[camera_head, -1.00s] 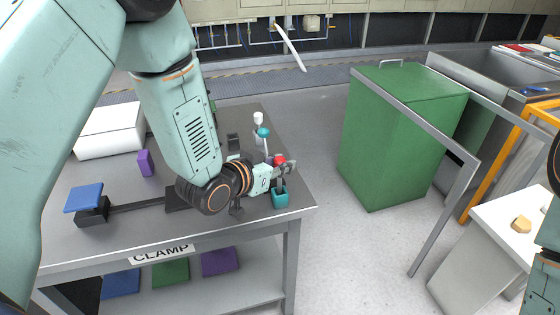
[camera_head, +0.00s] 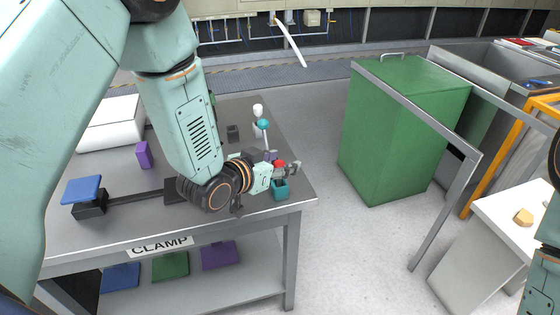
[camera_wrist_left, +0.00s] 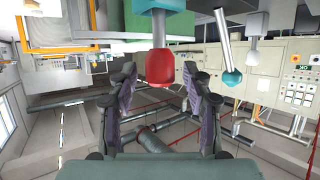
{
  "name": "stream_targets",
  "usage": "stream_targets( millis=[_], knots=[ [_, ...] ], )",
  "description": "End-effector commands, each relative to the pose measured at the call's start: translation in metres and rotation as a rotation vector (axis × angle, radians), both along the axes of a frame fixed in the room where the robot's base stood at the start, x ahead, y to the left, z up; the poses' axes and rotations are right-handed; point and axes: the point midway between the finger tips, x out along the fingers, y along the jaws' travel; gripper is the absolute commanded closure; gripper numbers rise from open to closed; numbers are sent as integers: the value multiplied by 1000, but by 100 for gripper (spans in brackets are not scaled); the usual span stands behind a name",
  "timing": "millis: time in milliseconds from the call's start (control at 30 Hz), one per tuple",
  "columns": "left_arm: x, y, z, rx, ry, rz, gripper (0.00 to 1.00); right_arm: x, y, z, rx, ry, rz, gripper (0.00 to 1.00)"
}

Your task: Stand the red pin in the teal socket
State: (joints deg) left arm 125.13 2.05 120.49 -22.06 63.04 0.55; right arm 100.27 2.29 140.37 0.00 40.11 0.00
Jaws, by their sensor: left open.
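The red pin (camera_head: 280,164) stands upright in the teal socket (camera_head: 280,190) at the right front corner of the table, its red head on top. In the left wrist view, which looks turned over, the red head (camera_wrist_left: 160,67) hangs from a grey shaft that meets the teal socket (camera_wrist_left: 162,4). My left gripper (camera_head: 283,166) is open at the pin. In the left wrist view its fingers (camera_wrist_left: 160,82) stand apart on either side of the line to the head, with gaps. My right gripper is out of view.
A teal ball on a rod (camera_head: 263,124) stands behind the socket; it also shows in the left wrist view (camera_wrist_left: 232,77). A purple block (camera_head: 143,154) and a blue plate (camera_head: 82,190) are further left. A green cabinet (camera_head: 395,135) stands right, across open floor.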

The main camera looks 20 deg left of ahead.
Motion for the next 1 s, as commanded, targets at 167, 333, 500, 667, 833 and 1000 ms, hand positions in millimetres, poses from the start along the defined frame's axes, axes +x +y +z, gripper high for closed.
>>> stream_targets(
  millis=[167, 333, 500, 667, 833, 1000],
  knots=[
    [0, 0, 0, 0, 0, 0, 49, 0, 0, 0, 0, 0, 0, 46],
    [-5, 3, 2, -1, 0, 1, 49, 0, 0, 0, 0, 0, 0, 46],
    [-27, 11, 12, -5, 2, 4, 49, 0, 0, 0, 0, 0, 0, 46],
    [-52, 21, 23, -4, 1, 5, 49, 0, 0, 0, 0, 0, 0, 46],
    [-72, 28, 32, -6, 0, 5, 49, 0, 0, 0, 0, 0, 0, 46],
    [-88, 34, 39, -6, 0, 5, 49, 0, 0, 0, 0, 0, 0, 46]
  ],
)
